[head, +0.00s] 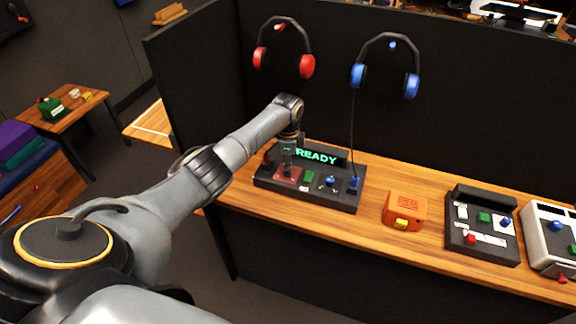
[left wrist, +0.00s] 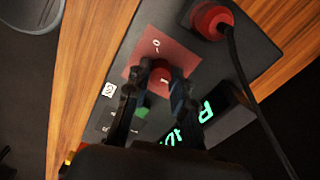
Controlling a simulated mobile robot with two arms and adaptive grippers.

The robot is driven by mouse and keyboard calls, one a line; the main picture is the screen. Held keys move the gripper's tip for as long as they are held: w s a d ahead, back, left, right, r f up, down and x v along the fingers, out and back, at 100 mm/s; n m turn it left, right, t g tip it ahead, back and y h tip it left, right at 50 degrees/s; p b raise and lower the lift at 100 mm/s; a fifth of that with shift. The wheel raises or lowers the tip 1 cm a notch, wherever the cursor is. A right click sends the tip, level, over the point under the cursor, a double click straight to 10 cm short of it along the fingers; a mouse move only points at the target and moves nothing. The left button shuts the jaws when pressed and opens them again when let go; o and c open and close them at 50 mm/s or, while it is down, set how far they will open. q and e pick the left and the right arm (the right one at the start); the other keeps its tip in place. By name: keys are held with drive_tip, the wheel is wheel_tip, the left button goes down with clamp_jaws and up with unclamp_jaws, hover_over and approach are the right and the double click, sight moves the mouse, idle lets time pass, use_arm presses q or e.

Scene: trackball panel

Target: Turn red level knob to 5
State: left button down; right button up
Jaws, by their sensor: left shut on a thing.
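The red level knob (left wrist: 161,76) sits on a red square patch (left wrist: 139,57) of the black panel in the left wrist view. A white 0 and a short white line show on the patch beside the knob, and a white mark shows on the knob. My left gripper (left wrist: 160,82) is shut on the knob, one dark finger on each side. In the head view my left gripper (head: 288,168) reaches down onto the red patch and hides the knob. The panel (head: 322,203) has a green READY display (head: 317,157). My right gripper is in neither view.
A green button (head: 309,176) and blue controls (head: 353,184) sit right of the patch. A red plug with a black cable (left wrist: 212,20) is close to the gripper. An orange box (head: 405,208) and another black panel (head: 480,247) stand farther right. Headphones hang behind.

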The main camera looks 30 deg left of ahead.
use_arm(q)
drive_tip(key=c, duration=1.1)
unclamp_jaws()
drive_tip(key=shift+c, duration=0.2)
wheel_tip(320, 180, up, 12)
